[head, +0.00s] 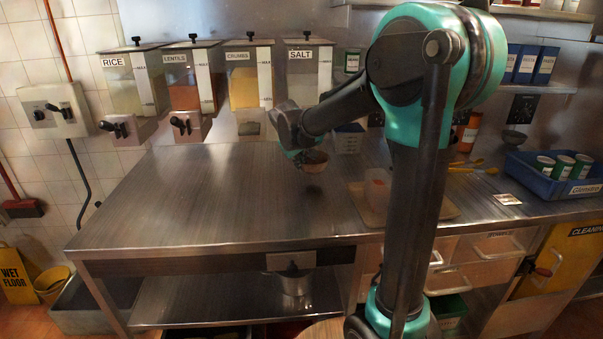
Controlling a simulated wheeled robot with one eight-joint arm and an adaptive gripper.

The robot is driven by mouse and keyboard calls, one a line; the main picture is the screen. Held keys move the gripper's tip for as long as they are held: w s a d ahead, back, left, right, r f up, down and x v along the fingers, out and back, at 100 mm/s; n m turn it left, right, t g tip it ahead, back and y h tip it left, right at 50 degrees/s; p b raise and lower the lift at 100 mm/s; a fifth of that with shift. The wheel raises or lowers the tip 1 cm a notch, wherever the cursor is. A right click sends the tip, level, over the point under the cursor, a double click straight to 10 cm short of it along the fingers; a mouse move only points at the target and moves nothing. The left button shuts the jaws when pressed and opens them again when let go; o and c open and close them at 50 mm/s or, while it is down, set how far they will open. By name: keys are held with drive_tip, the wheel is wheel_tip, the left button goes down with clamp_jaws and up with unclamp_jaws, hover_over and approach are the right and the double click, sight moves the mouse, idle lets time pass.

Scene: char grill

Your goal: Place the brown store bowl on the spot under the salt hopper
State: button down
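The salt hopper (306,77), a clear bin with a black lid and a SALT label, is the rightmost of the row on the back wall. A small brown bowl (316,157) is at the end of my arm, above the steel counter, with a dark shadow on the counter below it. My gripper (303,158) meets the bowl's left side and appears shut on it; the fingertips are small and partly hidden. The bowl looks about upright. My forearm covers the lower part of the salt hopper and the spot under it.
Rice (133,80), lentils (192,78) and crumbs (248,77) hoppers hang to the left. The steel counter (190,205) is clear on its left half. A board (440,208) with a clear container (377,188) lies right of the bowl. A blue crate (545,178) with cans stands far right.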

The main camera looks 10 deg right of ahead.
drive_tip(key=shift+w+d+f, duration=0.1)
drive_tip(key=shift+w+f, duration=0.05)
drive_tip(key=shift+f, duration=0.75)
drive_tip(key=shift+w+f, duration=0.1)
drive_tip(key=shift+f, duration=0.75)
drive_tip(key=c, duration=1.7)
unclamp_jaws()
drive_tip(key=shift+f, duration=0.15)
drive_tip(key=v, duration=1.2)
